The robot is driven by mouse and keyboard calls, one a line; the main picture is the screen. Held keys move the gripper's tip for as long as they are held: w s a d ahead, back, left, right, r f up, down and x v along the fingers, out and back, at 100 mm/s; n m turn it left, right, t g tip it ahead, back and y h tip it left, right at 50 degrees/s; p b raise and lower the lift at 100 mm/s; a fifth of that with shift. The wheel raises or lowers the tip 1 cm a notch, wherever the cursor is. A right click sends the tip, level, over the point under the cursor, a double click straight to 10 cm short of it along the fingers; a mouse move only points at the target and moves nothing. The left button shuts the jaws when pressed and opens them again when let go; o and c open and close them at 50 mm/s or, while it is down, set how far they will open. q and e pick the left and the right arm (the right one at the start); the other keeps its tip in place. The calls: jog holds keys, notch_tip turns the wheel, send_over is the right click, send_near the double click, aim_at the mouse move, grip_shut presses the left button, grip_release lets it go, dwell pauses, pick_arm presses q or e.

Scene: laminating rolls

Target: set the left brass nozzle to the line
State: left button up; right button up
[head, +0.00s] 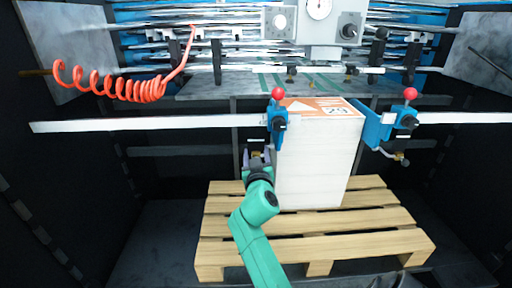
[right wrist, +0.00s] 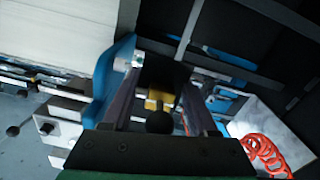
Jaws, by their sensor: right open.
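My right gripper (head: 258,158) is open, just below and left of the left blue bracket (head: 279,124) with its red knob, beside the paper stack. In the right wrist view a brass-coloured piece (right wrist: 158,99) shows between the spread fingers (right wrist: 160,108); it looks like the left brass nozzle, with a dark block partly in front. I cannot tell whether the fingers touch it. In the head view the gripper hides this nozzle. A similar brass nozzle (head: 401,158) hangs under the right blue bracket (head: 404,124). I cannot make out the line. My left gripper is out of view.
A tall white paper stack (head: 312,165) stands on a wooden pallet (head: 228,252), close right of the gripper. A white rail (head: 150,124) crosses above. A red coiled hose (head: 130,88) hangs at upper left. The space left of the gripper is largely free.

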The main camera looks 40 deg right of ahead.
jog(key=shift+s+a+r, duration=0.2)
jog(key=shift+s, duration=0.05)
jog(key=shift+s+a+r, duration=0.1)
jog(key=shift+a, duration=0.05)
jog(key=c, duration=0.4)
grip_shut()
dwell(0.6)
